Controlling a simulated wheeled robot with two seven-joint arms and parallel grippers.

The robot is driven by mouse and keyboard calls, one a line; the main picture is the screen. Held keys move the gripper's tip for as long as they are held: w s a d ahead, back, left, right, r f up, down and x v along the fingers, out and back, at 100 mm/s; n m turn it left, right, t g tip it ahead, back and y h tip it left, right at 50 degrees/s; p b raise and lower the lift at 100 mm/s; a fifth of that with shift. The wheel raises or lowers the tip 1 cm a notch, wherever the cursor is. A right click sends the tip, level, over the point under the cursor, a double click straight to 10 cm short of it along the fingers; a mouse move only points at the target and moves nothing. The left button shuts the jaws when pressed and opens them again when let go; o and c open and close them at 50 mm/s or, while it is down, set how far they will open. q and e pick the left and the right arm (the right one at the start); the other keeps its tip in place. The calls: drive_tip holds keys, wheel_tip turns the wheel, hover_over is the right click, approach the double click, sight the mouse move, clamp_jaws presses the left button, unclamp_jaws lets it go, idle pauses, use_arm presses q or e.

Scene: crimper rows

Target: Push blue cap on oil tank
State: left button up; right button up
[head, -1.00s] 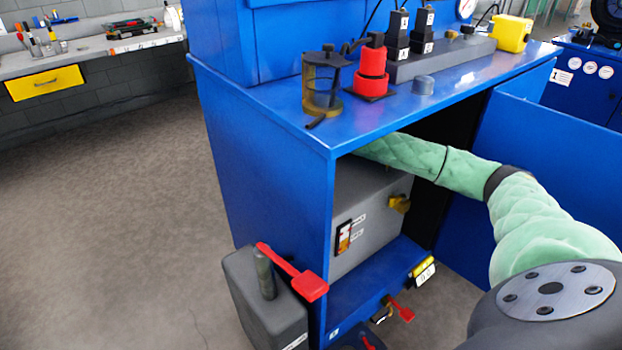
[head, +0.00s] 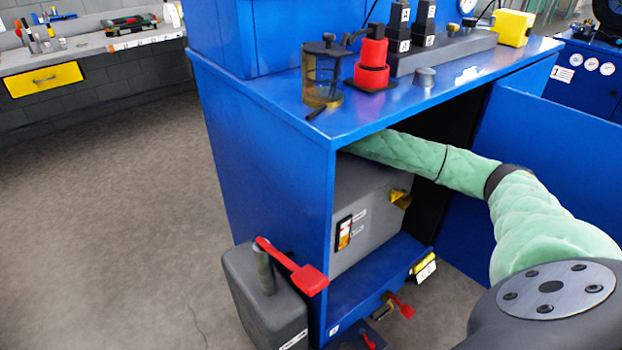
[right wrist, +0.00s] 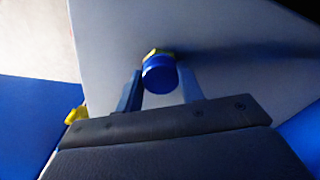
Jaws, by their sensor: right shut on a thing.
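In the right wrist view, the blue cap (right wrist: 159,76) sits at a yellow neck (right wrist: 155,52) on the grey tank surface (right wrist: 230,50). My right gripper (right wrist: 160,84) is shut on the cap, one finger on each side. I cannot tell how far down the cap is seated. My left gripper is not in view.
The cabinet's worktop (head: 440,92) carries a red cylinder (head: 371,68), a glass jar (head: 322,78) and a yellow block (head: 513,29). The open door (head: 560,150) is at the right. A grey can (head: 262,300) with a red lever stands by the cabinet's front left corner.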

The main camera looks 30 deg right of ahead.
drive_tip(key=shift+f, duration=0.45)
drive_tip(key=o, duration=1.2)
drive_tip(key=shift+c, duration=0.2)
drive_tip(key=shift+r, duration=0.1)
wheel_tip(320, 180, up, 8)
drive_tip(key=shift+a+f, duration=0.15)
drive_tip(key=shift+f, duration=0.05)
drive_tip(key=shift+s, duration=0.1)
